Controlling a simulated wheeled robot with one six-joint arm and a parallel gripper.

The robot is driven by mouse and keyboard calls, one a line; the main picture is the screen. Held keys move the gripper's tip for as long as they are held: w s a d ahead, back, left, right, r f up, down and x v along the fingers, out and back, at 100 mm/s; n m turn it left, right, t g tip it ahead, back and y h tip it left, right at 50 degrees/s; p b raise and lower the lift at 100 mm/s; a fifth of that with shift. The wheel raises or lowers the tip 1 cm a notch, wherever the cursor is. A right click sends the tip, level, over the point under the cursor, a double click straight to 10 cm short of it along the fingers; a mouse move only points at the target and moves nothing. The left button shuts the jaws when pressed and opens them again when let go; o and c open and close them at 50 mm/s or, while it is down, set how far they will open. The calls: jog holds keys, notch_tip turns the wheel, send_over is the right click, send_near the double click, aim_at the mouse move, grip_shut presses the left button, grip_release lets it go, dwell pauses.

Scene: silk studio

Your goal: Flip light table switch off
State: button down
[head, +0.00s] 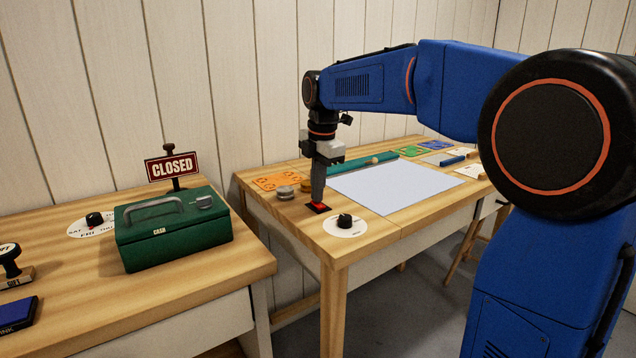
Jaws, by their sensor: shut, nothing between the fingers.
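The light table's pale panel (385,186) is set in the wooden table at the centre and looks flat pale blue-white. A small red switch on a black base (318,208) sits on the tabletop at the panel's near left. My gripper (317,199) points straight down with its fingertips right at the red switch. Its fingers are shut with nothing seen between them. The fingers hide part of the switch, so I cannot tell which way it is tilted or whether they touch it.
A round white dial with a black knob (345,222) is close to the right. Grey discs (285,193) and an orange card (277,181) lie to the left. A teal bar (362,163) is behind. A green cash box (172,232) stands on the left table, across a gap.

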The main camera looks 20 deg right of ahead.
jog(key=shift+f, duration=0.1)
jog(key=shift+f, duration=0.2)
dwell(0.4)
jog(key=shift+s, duration=0.15)
jog(key=shift+s+d, duration=0.2)
jog(key=shift+s, duration=0.35)
jog(key=shift+r, duration=0.1)
jog(key=shift+r, duration=0.25)
notch_tip(320, 180, up, 13)
jog(key=s, duration=0.1)
jog(key=shift+s+d+r, duration=0.2)
jog(key=shift+s+d, duration=0.05)
jog(key=shift+d, duration=0.05)
jog(key=shift+w, duration=0.1)
